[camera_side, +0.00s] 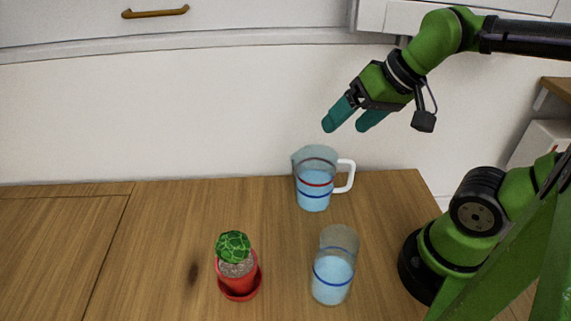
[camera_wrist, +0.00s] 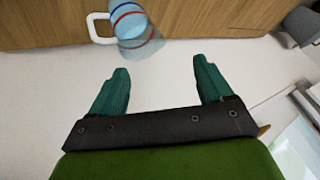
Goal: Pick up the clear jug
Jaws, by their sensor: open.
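The clear jug (camera_side: 315,180) has a white handle, a red line and a blue line, and pale blue contents. It stands upright on the wooden table (camera_side: 160,240) near the back edge, handle to the right. In the wrist view the jug (camera_wrist: 133,22) is at the top, left of centre, partly cut off by the frame. My gripper (camera_side: 346,124) is open and empty, above the jug and a little to its right in the side view. In the wrist view its two teal fingers (camera_wrist: 161,78) are apart with nothing between them.
A clear tumbler (camera_side: 334,268) with a blue line and pale blue contents stands in front of the jug. A green cactus in a red pot (camera_side: 238,275) stands left of the tumbler. The table's left part is clear. A white wall (camera_side: 150,115) rises behind the table.

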